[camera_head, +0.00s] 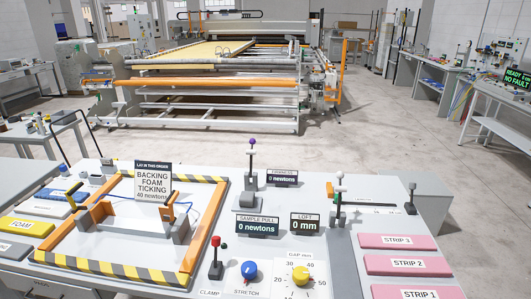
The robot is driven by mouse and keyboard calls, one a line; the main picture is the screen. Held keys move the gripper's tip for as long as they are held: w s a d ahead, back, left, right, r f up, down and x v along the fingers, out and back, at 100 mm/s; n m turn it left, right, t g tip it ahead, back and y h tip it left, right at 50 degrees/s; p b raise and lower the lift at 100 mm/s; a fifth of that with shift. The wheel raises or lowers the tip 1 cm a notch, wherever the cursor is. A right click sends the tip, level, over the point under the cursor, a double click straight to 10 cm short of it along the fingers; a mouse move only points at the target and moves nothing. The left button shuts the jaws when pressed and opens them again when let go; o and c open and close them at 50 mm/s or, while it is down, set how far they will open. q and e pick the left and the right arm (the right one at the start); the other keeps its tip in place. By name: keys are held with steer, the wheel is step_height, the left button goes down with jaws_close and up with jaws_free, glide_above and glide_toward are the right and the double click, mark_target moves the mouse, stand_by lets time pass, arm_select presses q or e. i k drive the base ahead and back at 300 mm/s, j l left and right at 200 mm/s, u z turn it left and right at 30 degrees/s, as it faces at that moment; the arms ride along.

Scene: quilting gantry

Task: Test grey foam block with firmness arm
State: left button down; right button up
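A lever with a purple knob (252,142) stands upright on a grey base (250,199) behind the middle of the bench. Beside it a small display (282,177), its small heading hard to read, shows 0 newtons. I cannot pick out a grey foam block for certain. A yellow piece labelled FOAM (25,226) lies at the left edge of the bench. The SAMPLE PULL display (257,226) reads 0 newtons and the LOFT display (304,224) reads 0 mm. Neither of my grippers shows in the head view.
A red-knobbed clamp lever (215,258), blue stretch knob (249,270) and yellow gap dial (301,275) stand in front. Pink strips (408,264) lie at right.

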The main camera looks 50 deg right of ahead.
mark_target(252, 141)
steer(key=z, duration=1.9)
steer(key=k+j, duration=0.1)
steer(key=j, duration=0.65)
